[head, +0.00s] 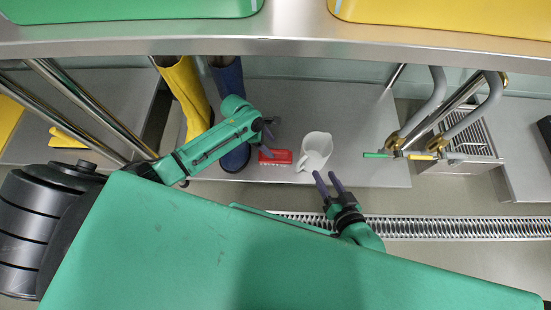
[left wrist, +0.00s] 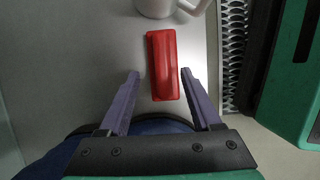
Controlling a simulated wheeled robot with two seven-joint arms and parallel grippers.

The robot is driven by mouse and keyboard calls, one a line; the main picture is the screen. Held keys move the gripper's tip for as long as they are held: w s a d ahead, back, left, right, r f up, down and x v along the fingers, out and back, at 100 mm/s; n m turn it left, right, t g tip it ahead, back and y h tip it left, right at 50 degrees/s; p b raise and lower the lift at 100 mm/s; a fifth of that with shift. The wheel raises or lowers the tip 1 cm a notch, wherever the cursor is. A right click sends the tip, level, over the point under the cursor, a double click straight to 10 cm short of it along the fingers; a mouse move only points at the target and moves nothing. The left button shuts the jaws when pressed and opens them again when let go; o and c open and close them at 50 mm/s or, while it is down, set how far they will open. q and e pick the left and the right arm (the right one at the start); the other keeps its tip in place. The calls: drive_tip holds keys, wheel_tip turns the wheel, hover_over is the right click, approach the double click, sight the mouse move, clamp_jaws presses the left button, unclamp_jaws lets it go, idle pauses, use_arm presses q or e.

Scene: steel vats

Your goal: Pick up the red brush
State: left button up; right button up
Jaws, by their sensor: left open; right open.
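The red brush (head: 275,157) lies on the low grey steel shelf, between the blue boot and the white jug. My right gripper (head: 327,180) is open and empty, in front of the white jug.
A white jug (head: 315,150) stands just right of the brush. Yellow (head: 187,95) and blue (head: 230,90) boots stand to the left. A steel bench edge (head: 280,42) with green and yellow bins overhangs the shelf. Hoses (head: 435,95) hang at right. A floor grate (head: 450,227) runs in front.

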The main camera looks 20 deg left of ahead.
sight(275, 151)
use_arm(q)
drive_tip(key=b+x, duration=0.1)
drive_tip(key=x, duration=0.1)
drive_tip(key=b+x, duration=0.2)
drive_tip(key=x, duration=0.1)
drive_tip(key=shift+s+d, duration=0.1)
drive_tip(key=shift+s, duration=0.05)
drive_tip(key=shift+r, duration=0.2)
use_arm(e)
drive_tip(key=shift+t, duration=0.4)
wheel_tip(275, 151, down, 4)
drive_tip(key=shift+f, duration=0.1)
use_arm(q)
drive_tip(key=shift+f+p, duration=0.25)
drive_tip(key=shift+p, duration=0.15)
use_arm(e)
drive_tip(key=shift+r, duration=0.3)
use_arm(q)
clamp_jaws()
